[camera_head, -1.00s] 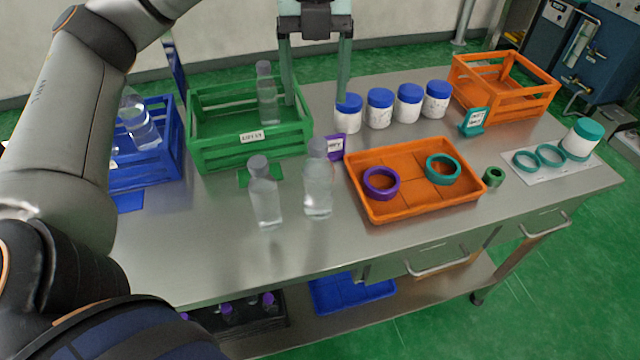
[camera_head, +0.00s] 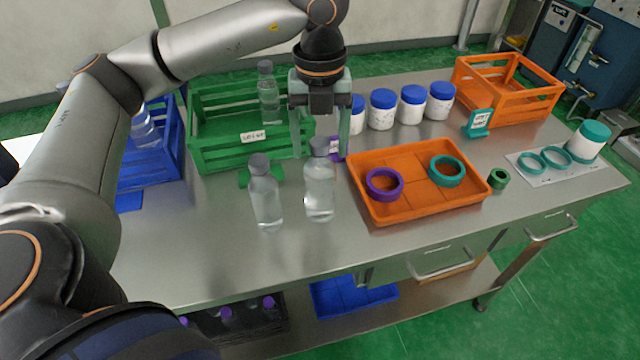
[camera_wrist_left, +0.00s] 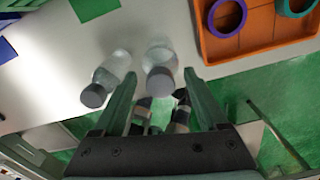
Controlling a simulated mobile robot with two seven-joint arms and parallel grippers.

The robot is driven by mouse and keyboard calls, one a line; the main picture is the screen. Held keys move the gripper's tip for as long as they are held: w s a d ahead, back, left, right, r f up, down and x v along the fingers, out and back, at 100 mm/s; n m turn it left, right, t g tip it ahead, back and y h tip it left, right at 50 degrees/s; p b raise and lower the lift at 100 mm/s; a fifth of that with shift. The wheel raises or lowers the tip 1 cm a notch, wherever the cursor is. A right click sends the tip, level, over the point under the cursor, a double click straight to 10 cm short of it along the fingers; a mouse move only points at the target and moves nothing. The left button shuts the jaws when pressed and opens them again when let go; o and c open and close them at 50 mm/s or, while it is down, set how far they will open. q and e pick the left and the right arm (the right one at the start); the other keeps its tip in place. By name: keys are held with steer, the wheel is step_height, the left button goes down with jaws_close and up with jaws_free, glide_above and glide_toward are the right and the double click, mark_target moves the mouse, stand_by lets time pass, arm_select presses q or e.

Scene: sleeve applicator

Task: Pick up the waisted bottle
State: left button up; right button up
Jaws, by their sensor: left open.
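Two clear bottles with grey caps stand upright on the steel table, a left one (camera_head: 266,200) and a right one (camera_head: 320,190). I cannot tell surely which one is waisted. My left gripper (camera_head: 320,150) is open and points down, its fingers around the height of the right bottle's cap. In the left wrist view the right bottle (camera_wrist_left: 159,58) shows between the open fingertips (camera_wrist_left: 160,76), and the left bottle (camera_wrist_left: 108,72) lies outside the left finger. Neither is held. My right gripper is out of view.
An orange tray (camera_head: 410,208) with purple and teal rings sits close right of the bottles. A green crate (camera_head: 220,150) holding a bottle (camera_head: 268,95) and white jars (camera_head: 382,112) with blue lids stand behind. The front left of the table is clear.

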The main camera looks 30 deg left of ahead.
arm_select(q)
jaws_close()
stand_by(0.5)
steer(key=shift+r, duration=0.1)
stand_by(0.8)
